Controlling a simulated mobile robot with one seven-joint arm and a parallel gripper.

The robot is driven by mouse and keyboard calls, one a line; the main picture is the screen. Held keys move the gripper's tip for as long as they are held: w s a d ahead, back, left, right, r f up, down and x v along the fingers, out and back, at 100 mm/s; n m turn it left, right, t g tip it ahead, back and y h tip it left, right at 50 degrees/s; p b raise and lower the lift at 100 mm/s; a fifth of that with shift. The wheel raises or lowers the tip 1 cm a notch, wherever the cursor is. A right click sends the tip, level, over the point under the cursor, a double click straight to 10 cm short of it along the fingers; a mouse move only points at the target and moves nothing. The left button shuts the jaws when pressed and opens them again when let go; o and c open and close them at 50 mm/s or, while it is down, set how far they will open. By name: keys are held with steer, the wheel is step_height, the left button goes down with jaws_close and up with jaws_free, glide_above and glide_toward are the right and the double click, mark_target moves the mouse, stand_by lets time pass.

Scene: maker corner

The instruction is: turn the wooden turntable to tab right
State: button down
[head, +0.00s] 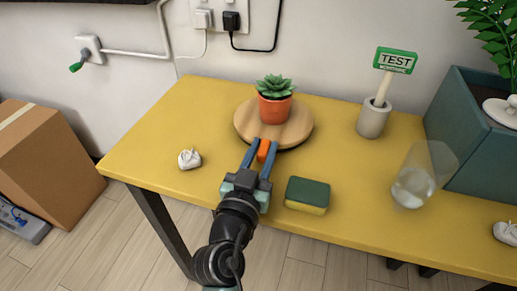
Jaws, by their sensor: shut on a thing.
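The round wooden turntable (302,124) lies on the yellow table and carries a succulent in an orange pot (275,108). Its orange tab (263,150) points toward the front of the table, slightly left of the turntable's middle. My gripper (261,153) reaches in from the front, with its two blue fingers on either side of the tab. The gripper is shut on the tab. Part of the turntable's front edge is hidden behind the fingers.
A green and yellow sponge (307,195) lies close to the right of my gripper. A crumpled white piece (189,159) lies to the left. A clear glass (411,185), a grey pot with a TEST sign (373,117) and a teal planter (468,135) stand at the right.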

steer(key=c, duration=0.8)
jaws_free()
steer(key=shift+s+d+h, duration=0.15)
steer(key=shift+d+h, duration=0.15)
steer(key=shift+d, duration=0.35)
steer(key=shift+o, duration=0.6)
steer(key=shift+a, duration=0.2)
steer(key=b+v, duration=0.1)
steer(key=v, duration=1.1)
steer(key=shift+s, duration=0.4)
steer(key=shift+a+r, duration=0.1)
